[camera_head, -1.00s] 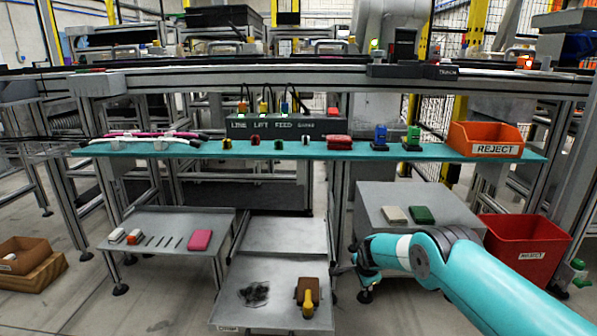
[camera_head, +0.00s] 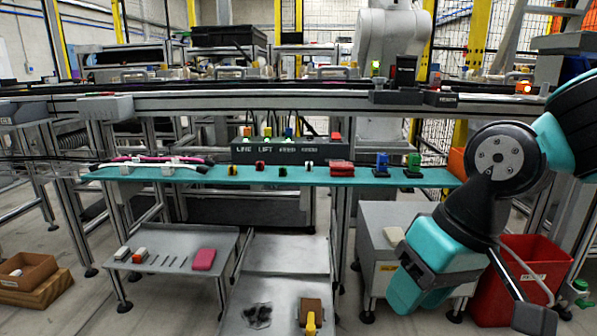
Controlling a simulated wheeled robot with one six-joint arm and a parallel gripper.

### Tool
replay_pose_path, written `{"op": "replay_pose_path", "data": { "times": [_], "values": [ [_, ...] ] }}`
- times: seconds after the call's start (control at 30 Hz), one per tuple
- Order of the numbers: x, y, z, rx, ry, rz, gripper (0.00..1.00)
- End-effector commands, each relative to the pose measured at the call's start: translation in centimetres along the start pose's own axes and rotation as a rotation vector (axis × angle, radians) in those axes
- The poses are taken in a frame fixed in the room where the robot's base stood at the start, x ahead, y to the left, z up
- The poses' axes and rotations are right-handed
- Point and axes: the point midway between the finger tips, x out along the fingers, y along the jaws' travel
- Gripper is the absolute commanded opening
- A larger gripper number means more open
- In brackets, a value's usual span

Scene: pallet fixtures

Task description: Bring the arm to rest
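My teal and black arm fills the right side of the picture, folded, with a round grey joint cap facing me. A teal link hangs below it, in front of the grey cabinet (camera_head: 376,240) and part of the red bin (camera_head: 528,257). A dark, narrow part of my arm reaches down across the red bin to the lower right. My gripper's fingers cannot be made out clearly, so neither their opening nor anything held can be told.
A teal shelf (camera_head: 215,173) carries small coloured parts, a blue and a green block. The orange bin (camera_head: 456,163) is mostly hidden by my arm. A grey side table (camera_head: 180,240) holds a pink block (camera_head: 204,259). A tray (camera_head: 275,288) holds a brown and yellow piece (camera_head: 311,316).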

Motion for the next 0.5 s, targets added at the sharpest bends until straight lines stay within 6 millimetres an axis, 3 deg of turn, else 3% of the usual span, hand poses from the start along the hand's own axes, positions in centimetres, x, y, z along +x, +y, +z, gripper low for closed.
{"op": "replay_pose_path", "data": {
  "times": [0.1, 0.23, 0.3, 0.5],
  "values": [
    [-1.1, -1.6, 4.5, -0.118, -0.023, -0.025, 0.39],
    [-1.7, -2.9, 8.8, -0.236, -0.049, -0.052, 0.39],
    [-4.0, -3.5, 7.7, -0.225, -0.049, -0.05, 0.39],
    [-8.5, -4.8, 6.8, -0.222, -0.048, -0.049, 0.39]
  ]
}}
